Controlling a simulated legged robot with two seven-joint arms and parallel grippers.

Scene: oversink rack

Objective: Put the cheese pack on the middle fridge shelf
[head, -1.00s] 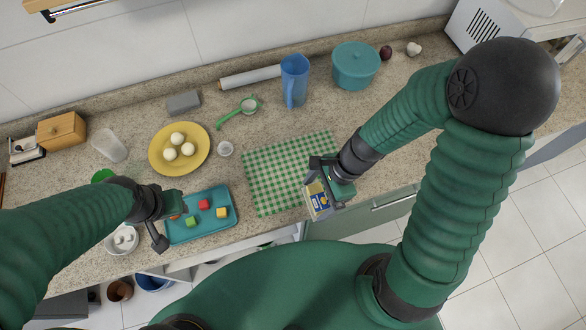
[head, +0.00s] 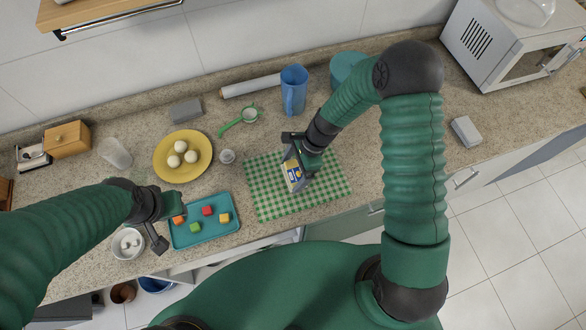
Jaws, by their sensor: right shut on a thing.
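The cheese pack (head: 293,176) is a small pack with a yellow and blue label, in the head view over the green checked cloth. My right gripper (head: 294,158) is shut on it from above. I cannot tell whether the pack touches the cloth or hangs just above it. My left gripper (head: 169,226) is over the left end of the teal tray, and its jaws are not clear enough to tell their state. No fridge or fridge shelf is recognisable in view.
The teal tray (head: 215,234) holds several coloured cubes. A microwave (head: 500,48) is at the back right. The cloth (head: 262,205) is otherwise bare.

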